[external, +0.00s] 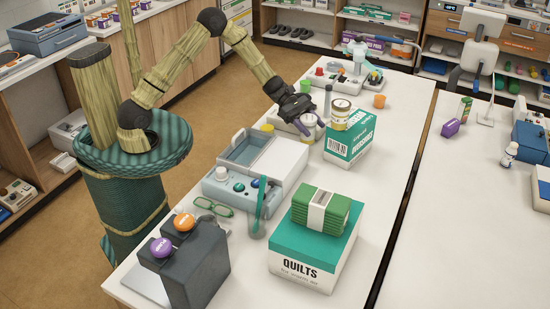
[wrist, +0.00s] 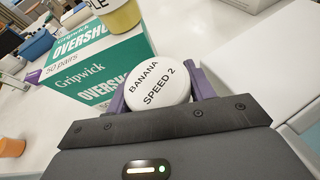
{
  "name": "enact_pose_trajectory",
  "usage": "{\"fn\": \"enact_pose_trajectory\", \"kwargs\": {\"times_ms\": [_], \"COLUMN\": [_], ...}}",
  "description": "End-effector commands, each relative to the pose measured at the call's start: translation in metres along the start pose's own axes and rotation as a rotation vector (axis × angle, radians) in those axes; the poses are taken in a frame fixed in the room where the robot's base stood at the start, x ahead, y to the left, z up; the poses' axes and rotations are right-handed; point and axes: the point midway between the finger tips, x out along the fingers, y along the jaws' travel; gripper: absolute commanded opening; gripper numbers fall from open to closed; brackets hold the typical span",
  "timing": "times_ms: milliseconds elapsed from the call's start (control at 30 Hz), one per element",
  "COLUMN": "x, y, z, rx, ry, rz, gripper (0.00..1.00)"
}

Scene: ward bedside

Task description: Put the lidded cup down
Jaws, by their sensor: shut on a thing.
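The lidded cup shows in the wrist view as a white round lid (wrist: 158,82) lettered "BANANA SPEED 2". The purple fingers of my gripper (wrist: 160,95) are on either side of it, shut on it. In the external view my gripper (external: 308,120) is over the far half of the white table, with the pale cup (external: 308,133) at its fingers, just left of the green and white overshoes box (external: 349,142). The cup's lower body is mostly hidden in the wrist view. I cannot tell whether its base touches the table.
A yellow-banded tub (external: 340,115) stands on the overshoes box. An orange cup (external: 379,101) is farther back. A grey-blue device (external: 245,165) is nearer. The quilts box (external: 300,258), with green folded cloth on top, stands at the front. Bare table lies right of the overshoes box.

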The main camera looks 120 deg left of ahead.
Motion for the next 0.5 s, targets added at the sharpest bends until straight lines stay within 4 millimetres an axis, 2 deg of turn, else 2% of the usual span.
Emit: {"fn": "enact_pose_trajectory", "kwargs": {"times_ms": [133,333,500], "x": [0.003,0.013,0.014], "y": [-0.001,-0.003,-0.003], "z": [-0.006,-0.031,-0.034], "rx": [-0.001,-0.002,0.001], "ry": [0.000,0.000,0.000], "rz": [-0.001,-0.001,0.000], "gripper": [0.24,0.24,0.24]}}
